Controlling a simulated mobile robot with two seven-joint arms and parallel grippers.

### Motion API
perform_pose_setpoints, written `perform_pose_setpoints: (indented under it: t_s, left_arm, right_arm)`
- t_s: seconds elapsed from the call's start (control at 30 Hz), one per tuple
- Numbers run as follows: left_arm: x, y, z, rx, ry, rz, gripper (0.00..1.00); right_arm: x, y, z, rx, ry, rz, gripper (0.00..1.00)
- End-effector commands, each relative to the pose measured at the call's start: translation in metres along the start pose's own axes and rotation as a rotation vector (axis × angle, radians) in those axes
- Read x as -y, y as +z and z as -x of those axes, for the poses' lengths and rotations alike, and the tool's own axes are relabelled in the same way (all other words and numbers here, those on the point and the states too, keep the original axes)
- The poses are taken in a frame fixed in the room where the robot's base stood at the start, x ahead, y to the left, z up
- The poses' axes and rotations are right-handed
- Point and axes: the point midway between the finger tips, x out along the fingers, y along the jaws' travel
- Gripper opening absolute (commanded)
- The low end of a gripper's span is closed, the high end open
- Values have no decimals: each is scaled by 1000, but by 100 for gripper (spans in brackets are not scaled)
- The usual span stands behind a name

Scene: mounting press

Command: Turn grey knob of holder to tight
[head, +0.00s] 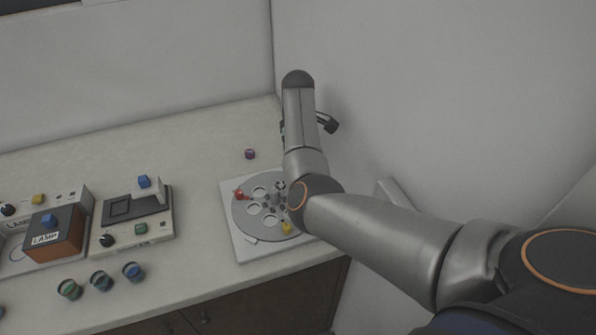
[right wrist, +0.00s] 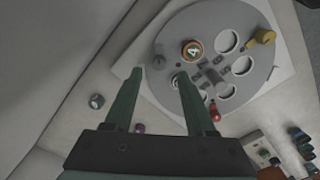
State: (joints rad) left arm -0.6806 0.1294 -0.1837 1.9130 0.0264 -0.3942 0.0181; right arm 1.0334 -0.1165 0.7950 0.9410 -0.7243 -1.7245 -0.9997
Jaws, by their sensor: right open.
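The holder is a round grey disc (head: 241,218) with several round holes, on a white square plate (head: 246,252). The disc also shows in the right wrist view (right wrist: 160,35). A red knob (head: 239,194) and a yellow knob (head: 287,228) sit at its rim. A small grey knob (right wrist: 159,62) appears near the disc's edge in the right wrist view, beyond the fingertips. My right gripper (right wrist: 158,76) is open, fingers apart, pointing at the disc; no contact is clear. In the head view my right arm hides part of the disc. My left gripper is not in view.
A purple-topped cylinder (head: 250,154) stands behind the plate. Several coloured cylinders, including a blue one (head: 133,271), stand at the front left. A control box (head: 158,226) and a lamp box (head: 55,237) are on the left. Walls close the back and right sides.

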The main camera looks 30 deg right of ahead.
Motion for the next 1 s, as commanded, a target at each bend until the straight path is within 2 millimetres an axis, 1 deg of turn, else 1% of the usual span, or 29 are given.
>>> perform_pose_setpoints:
  t_s: [0.03,0.1,0.3,0.43,0.67,1.0]
  left_arm:
    - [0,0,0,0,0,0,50]
    - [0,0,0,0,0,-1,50]
    - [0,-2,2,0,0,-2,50]
    - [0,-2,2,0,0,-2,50]
    - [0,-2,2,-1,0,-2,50]
    - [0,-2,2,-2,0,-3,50]
  right_arm:
    - [0,0,-11,2,-3,1,56]
    - [1,0,-22,1,-3,1,56]
    - [0,0,-41,0,-1,1,56]
    - [0,0,-46,-1,1,0,56]
    - [0,0,-46,-1,0,0,55]
    - [0,0,-45,-1,1,0,16]
